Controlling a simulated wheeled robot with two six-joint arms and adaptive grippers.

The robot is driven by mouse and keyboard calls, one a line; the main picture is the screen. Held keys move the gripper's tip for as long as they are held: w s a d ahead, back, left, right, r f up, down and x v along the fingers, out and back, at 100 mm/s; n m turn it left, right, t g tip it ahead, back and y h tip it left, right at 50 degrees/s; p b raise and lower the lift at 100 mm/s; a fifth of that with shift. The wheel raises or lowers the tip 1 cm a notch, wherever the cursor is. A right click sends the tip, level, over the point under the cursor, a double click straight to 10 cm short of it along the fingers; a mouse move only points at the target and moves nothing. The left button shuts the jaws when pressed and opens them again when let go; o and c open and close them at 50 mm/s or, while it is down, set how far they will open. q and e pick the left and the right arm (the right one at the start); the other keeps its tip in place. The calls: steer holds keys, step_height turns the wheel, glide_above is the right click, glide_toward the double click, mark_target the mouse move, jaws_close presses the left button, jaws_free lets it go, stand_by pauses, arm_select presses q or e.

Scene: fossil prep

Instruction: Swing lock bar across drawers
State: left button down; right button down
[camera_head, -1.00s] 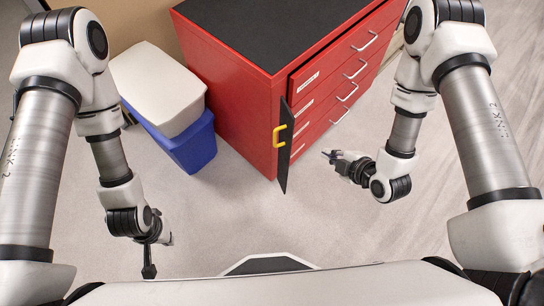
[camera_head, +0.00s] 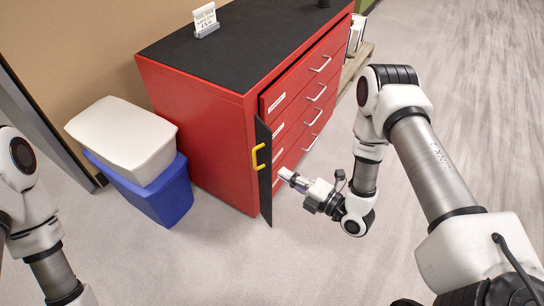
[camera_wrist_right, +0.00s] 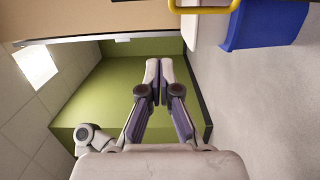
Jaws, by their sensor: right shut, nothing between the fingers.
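The lock bar (camera_head: 263,190) is a dark upright panel with a yellow handle (camera_head: 258,157). It stands at the left front edge of the red drawer cabinet (camera_head: 195,120), swung out from the drawers (camera_head: 305,95), which have silver pulls. My right gripper (camera_head: 284,174) is shut and empty, just right of the bar on its drawer side. Whether it touches the bar I cannot tell. In the right wrist view its closed fingers (camera_wrist_right: 159,75) point up the picture, and the yellow handle (camera_wrist_right: 205,6) shows at the top edge. My left gripper is out of view.
A blue bin (camera_head: 150,195) with a white lid (camera_head: 122,138) stands left of the cabinet. A small sign (camera_head: 206,20) stands on the black cabinet top. A wooden pallet (camera_head: 355,65) is behind at the right. The floor in front is clear.

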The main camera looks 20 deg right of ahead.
mark_target(271, 152)
steer(key=w, duration=0.3)
steer(key=w+a, duration=0.1)
steer(key=w, duration=0.2)
steer(key=w+a, duration=0.1)
steer(key=w, duration=0.2)
steer(key=shift+w, duration=0.15)
steer(key=shift+d, duration=0.45)
steer(key=shift+a, duration=0.1)
